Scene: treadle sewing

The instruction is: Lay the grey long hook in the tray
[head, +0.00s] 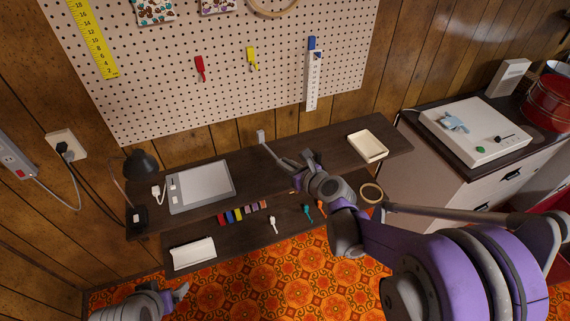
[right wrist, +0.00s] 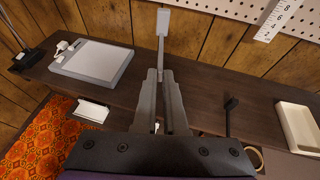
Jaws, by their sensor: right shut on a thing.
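The grey long hook (head: 263,139) is held out from my right gripper (head: 304,157), which is shut on it. In the right wrist view the hook (right wrist: 162,22) shows a pale flat end plate and a straight shaft running back between the fingertips (right wrist: 161,78) of the gripper. The rest of its length is hidden by the fingers. The cream tray (head: 368,147) lies on the right part of the dark desk, to the right of my gripper; it also shows in the right wrist view (right wrist: 303,128) and looks empty. My left gripper (head: 180,291) is low at left, away from the desk; its jaws are unclear.
A grey tablet-like board (head: 202,187) and a black lamp (head: 142,162) stand on the left of the dark desk (head: 245,176). A lower shelf holds colored spools (head: 237,214) and small tools. A pegboard (head: 210,95) rises behind.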

